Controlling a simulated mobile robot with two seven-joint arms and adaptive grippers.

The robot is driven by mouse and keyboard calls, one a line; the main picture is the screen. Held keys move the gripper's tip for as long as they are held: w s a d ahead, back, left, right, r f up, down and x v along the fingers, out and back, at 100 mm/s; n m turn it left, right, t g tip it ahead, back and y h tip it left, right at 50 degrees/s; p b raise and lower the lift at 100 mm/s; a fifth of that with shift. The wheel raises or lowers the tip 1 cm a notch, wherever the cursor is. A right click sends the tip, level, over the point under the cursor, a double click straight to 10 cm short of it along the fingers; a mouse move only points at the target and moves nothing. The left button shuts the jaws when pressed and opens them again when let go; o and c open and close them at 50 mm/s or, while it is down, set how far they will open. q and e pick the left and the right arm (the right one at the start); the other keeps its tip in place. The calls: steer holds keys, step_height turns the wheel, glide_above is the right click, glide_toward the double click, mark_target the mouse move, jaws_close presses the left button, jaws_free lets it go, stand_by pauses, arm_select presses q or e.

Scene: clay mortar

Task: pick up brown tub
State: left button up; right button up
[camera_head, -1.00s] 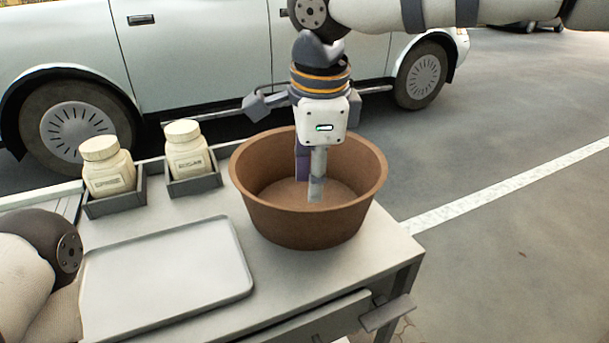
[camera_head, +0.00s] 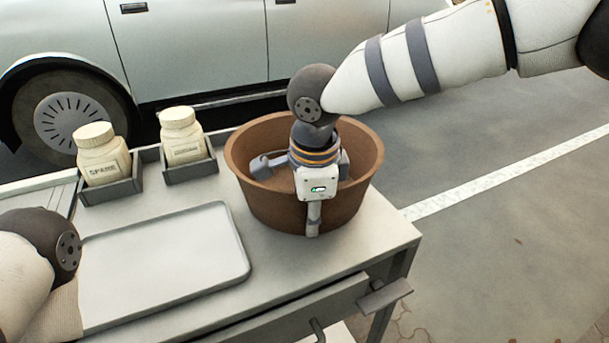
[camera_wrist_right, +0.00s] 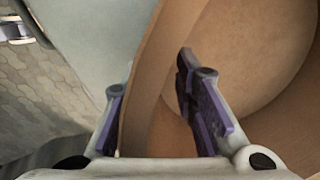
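The brown tub (camera_head: 262,203) is a wide, round, open bowl standing upright on the right part of the table. My right gripper (camera_head: 313,214) points down at the tub's near rim, with one finger showing in front of the outer wall. In the right wrist view the tub's wall (camera_wrist_right: 150,95) runs between the two spread fingers of my right gripper (camera_wrist_right: 152,103), one outside and one inside. The gripper looks open around the wall; contact is unclear. My left gripper is out of view; only part of my left arm shows at the left edge.
A grey tray (camera_head: 165,262) lies on the table (camera_head: 335,258) left of the tub. Two cream jars, one at the left (camera_head: 103,155) and one nearer the tub (camera_head: 182,137), stand in grey holders behind it. A parked car (camera_head: 200,50) is behind the table.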

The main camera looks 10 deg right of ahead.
steer(key=shift+f, duration=0.2)
stand_by(0.3)
steer(key=shift+c, duration=0.5)
jaws_close()
